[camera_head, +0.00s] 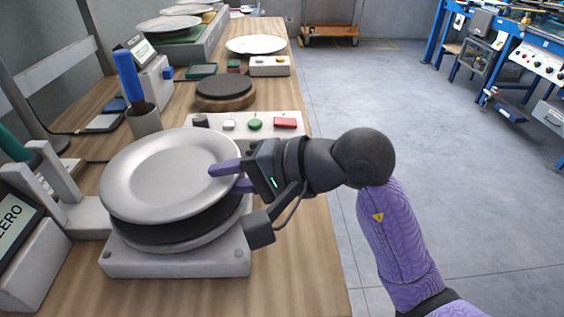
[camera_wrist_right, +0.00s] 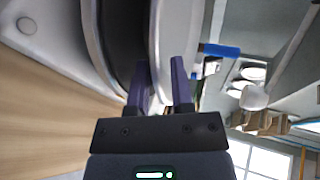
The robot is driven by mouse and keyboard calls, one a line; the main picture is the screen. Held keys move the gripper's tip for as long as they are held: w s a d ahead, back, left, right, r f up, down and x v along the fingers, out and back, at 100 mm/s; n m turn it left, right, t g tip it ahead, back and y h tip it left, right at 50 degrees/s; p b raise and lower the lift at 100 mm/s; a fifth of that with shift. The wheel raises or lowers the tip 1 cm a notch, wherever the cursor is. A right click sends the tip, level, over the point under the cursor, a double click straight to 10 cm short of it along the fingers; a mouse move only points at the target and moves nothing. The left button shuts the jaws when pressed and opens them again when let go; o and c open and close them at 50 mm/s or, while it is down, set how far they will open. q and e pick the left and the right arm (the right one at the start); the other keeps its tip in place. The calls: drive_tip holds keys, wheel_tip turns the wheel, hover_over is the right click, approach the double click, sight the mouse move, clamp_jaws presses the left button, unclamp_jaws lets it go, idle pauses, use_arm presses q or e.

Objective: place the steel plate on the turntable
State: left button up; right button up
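The steel plate (camera_head: 160,170), round, pale and shiny, is in the near left of the head view. It is level or nearly so, above a black disc (camera_head: 185,232) on a square light grey base (camera_head: 180,263), which looks like the turntable. The plate hides most of the disc's top; I cannot tell if they touch. My right gripper (camera_head: 228,178) holds the plate's right rim, one finger above and one below. In the right wrist view the fingers (camera_wrist_right: 160,88) straddle the plate's edge (camera_wrist_right: 158,30), beside the disc (camera_wrist_right: 122,40). My left gripper is out of view.
A button panel (camera_head: 268,124) and a wooden round with a dark top (camera_head: 224,92) stand behind. A cup with a blue-handled tool (camera_head: 144,120) is close behind the plate. A grey bracket (camera_head: 75,210) and a ZERO display (camera_head: 15,225) stand left. Another plate (camera_head: 256,44) is farther back.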

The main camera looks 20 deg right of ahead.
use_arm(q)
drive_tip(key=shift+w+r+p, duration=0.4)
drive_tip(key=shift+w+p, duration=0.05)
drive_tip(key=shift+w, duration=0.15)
use_arm(e)
drive_tip(key=v, duration=1.1)
drive_tip(key=shift+s+d, duration=0.25)
drive_tip(key=shift+d, duration=0.05)
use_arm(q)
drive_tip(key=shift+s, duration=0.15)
use_arm(e)
drive_tip(key=shift+r, duration=0.1)
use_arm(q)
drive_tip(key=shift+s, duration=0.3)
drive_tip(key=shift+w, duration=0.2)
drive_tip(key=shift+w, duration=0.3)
